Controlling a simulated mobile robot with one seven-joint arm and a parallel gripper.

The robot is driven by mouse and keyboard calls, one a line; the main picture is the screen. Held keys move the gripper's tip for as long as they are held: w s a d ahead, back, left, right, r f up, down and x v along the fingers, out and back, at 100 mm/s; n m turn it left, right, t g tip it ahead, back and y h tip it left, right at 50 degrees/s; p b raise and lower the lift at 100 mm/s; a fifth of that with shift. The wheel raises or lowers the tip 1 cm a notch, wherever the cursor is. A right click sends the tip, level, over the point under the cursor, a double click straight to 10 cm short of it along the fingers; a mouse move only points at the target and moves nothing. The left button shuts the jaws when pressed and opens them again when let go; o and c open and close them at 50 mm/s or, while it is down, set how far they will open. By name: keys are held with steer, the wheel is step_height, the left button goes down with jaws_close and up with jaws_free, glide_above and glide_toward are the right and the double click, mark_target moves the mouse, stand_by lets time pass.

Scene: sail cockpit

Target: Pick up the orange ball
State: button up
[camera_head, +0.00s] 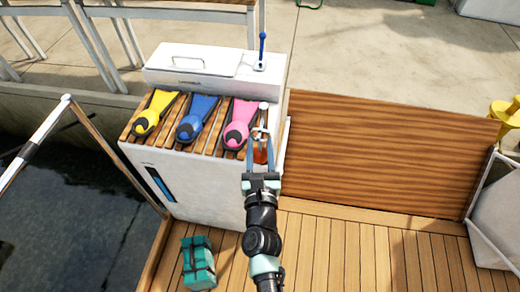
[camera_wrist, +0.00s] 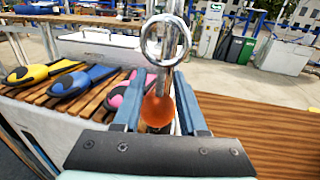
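The orange ball (camera_wrist: 157,112) shows in the wrist view between the two blue-grey fingers of my gripper (camera_wrist: 160,92). Its top tapers upward towards a shiny metal ring (camera_wrist: 148,42) and a metal post; I cannot tell whether they are joined to it. Narrow gaps seem to show between the ball and the fingers, so the gripper looks open around it. In the head view my gripper (camera_head: 261,138) is at the right end of the slatted bench, and a bit of orange (camera_head: 260,157) shows between its fingers. The ball's lower side is hidden by the gripper body.
Yellow (camera_head: 152,115), blue (camera_head: 196,118) and pink (camera_head: 241,122) fins lie on the slatted bench (camera_head: 171,138), left of my gripper. A wooden panel (camera_head: 385,150) stands to the right. A green bag (camera_head: 198,262) lies on the deck below. A white box (camera_head: 205,68) stands behind the fins.

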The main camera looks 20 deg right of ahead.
jaws_close()
steer(key=shift+r, duration=0.15)
